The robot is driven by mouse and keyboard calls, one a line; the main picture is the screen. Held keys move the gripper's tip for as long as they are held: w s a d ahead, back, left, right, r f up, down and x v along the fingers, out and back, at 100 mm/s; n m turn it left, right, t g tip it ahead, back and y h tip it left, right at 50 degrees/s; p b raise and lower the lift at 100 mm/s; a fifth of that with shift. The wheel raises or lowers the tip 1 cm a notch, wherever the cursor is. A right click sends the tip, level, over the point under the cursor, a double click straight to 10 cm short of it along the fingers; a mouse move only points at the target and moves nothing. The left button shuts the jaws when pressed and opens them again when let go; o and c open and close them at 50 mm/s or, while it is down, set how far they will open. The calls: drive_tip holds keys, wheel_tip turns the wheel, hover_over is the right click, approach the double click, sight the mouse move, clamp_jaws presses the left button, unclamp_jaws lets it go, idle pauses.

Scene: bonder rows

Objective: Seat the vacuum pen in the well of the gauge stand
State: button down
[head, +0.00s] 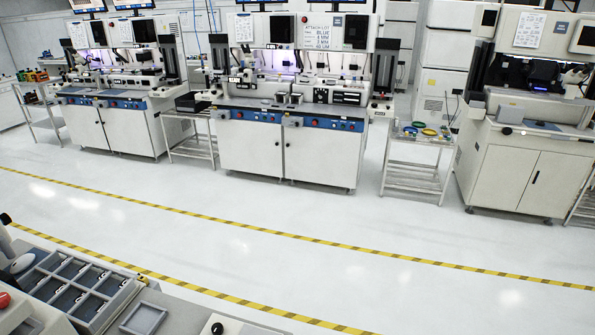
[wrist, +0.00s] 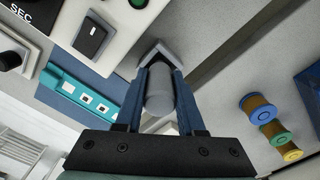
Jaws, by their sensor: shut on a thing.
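In the wrist view my gripper (wrist: 156,66) has its two blue fingers closed around a smooth grey cylinder, which I take to be the vacuum pen (wrist: 158,94). The cylinder lies between the fingers, with its rounded end toward the camera. Its far end is hidden behind the fingertips, so I cannot tell whether it touches anything there. I cannot pick out the gauge stand or its well in either view. My gripper does not show in the head view.
Wrist view: a teal block (wrist: 82,92) with white squares, a rocker switch (wrist: 91,39) and several coloured spools (wrist: 262,108). Head view: a compartment tray (head: 128,290) and a square frame (head: 143,332) at lower left, open floor (head: 300,265), bonder benches (head: 250,150) behind.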

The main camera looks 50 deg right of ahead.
drive_tip(key=shift+f, duration=0.1)
drive_tip(key=shift+f+b, duration=0.65)
drive_tip(key=shift+f, duration=0.15)
drive_tip(key=shift+c, duration=2.2)
unclamp_jaws()
wheel_tip(320, 180, up, 13)
drive_tip(key=shift+b, duration=0.65)
